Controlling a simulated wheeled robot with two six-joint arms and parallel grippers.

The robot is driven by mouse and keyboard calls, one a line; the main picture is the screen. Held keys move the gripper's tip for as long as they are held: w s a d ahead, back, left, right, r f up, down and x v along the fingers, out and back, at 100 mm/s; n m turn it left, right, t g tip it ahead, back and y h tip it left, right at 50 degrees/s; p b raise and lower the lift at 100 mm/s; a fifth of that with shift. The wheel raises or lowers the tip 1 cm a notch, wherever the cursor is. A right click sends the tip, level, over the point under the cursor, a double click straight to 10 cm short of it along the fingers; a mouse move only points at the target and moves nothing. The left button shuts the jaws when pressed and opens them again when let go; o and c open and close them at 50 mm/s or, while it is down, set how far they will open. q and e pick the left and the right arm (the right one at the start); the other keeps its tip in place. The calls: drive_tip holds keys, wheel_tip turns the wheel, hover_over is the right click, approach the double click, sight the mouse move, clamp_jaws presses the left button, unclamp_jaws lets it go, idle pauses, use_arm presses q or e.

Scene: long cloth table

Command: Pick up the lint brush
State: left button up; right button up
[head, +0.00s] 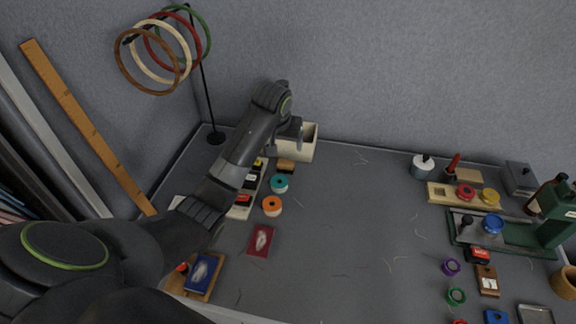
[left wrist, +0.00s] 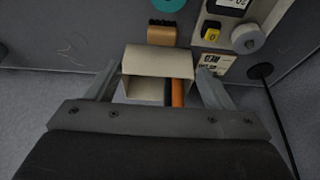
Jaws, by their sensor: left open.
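A small tan wooden block with a dark bristly edge, which looks like the lint brush (head: 286,166), lies on the grey cloth just in front of a cream open box (head: 308,150). It also shows in the left wrist view (left wrist: 162,35), beyond the box. My left gripper (head: 297,132) is at the box, near the back wall. In the left wrist view its open fingers (left wrist: 156,70) stand on either side of the box, and the brush is beyond them, not between them. My right gripper is not in view.
A dark and an orange upright piece (left wrist: 177,92) show inside the box. Teal (head: 279,184) and orange (head: 272,206) spools lie nearby. A hoop stand (head: 215,137) rises at the left. The table's middle is clear apart from loose threads. A green machine (head: 556,210) stands right.

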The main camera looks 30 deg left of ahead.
use_arm(q)
approach(286, 162)
drive_tip(key=x, duration=0.4)
drive_tip(key=shift+d+f, duration=0.1)
drive_tip(key=shift+f, duration=0.25)
drive_tip(key=shift+p+x, duration=0.4)
drive_tip(key=shift+x, duration=0.45)
drive_tip(key=x, duration=0.2)
drive_tip(key=shift+w+f, duration=0.15)
drive_tip(key=shift+f, duration=0.2)
drive_tip(key=shift+w+a+f, duration=0.25)
drive_tip(key=shift+w+f, duration=0.05)
drive_tip(key=shift+f, duration=0.35)
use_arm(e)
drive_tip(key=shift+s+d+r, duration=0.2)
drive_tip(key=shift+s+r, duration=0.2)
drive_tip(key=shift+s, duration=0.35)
use_arm(q)
drive_tip(key=c, duration=1)
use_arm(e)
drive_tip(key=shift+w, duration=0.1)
use_arm(q)
drive_tip(key=shift+c, duration=0.2)
wheel_tip(286, 162, up, 10)
drive_tip(key=shift+r+b, duration=0.1)
drive_tip(key=shift+b, duration=0.25)
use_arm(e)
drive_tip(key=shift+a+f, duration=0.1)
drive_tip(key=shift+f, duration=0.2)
